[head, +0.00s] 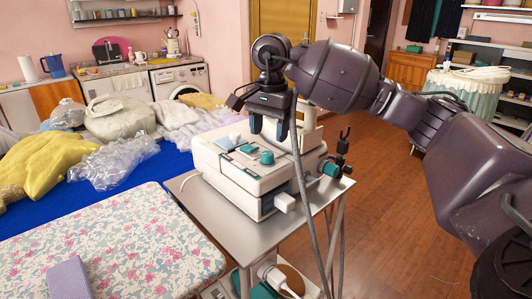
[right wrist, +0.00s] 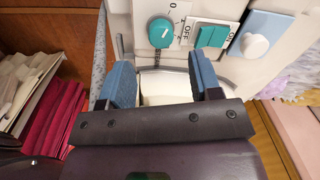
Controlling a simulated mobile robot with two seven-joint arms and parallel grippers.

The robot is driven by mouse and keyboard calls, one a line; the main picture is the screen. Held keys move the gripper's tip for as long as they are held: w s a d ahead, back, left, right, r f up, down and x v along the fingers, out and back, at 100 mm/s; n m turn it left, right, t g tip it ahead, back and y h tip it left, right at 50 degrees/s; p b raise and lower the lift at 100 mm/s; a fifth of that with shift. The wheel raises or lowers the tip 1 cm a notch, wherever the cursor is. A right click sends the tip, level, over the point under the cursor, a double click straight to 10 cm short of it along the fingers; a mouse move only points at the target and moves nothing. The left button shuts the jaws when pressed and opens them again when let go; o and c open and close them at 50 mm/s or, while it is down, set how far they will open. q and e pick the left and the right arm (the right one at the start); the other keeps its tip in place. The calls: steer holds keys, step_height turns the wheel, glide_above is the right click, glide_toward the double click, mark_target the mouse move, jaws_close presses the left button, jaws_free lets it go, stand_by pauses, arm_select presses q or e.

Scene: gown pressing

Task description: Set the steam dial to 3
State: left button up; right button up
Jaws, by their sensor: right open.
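The steam dial (head: 266,157) is a round teal knob on top of the white steam station (head: 235,178) in the head view. It also shows in the right wrist view (right wrist: 160,32), with a printed 0 above it and a pale mark on its face; I cannot read its exact setting. My right gripper (head: 269,128) is open and empty, pointing down above the station. In the right wrist view its two blue fingers (right wrist: 164,75) stand apart, with the dial beyond their tips, between their lines and not touched. My left gripper is out of view.
A teal ON/OFF switch (right wrist: 212,36) and a pale blue button panel (right wrist: 262,38) sit beside the dial. The station stands on a grey metal trolley (head: 205,215). A floral ironing surface (head: 130,240) lies left. A hose hangs in front of the station.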

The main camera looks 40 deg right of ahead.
mark_target(268, 153)
step_height(268, 153, down, 4)
steer(key=shift+w+f, duration=0.1)
steer(key=shift+f, duration=0.95)
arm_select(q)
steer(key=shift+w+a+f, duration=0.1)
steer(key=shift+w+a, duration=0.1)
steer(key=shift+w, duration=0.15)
arm_select(e)
steer(key=shift+c, duration=0.4)
steer(key=c, duration=0.9)
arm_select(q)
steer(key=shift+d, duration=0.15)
arm_select(e)
steer(key=shift+o, duration=0.2)
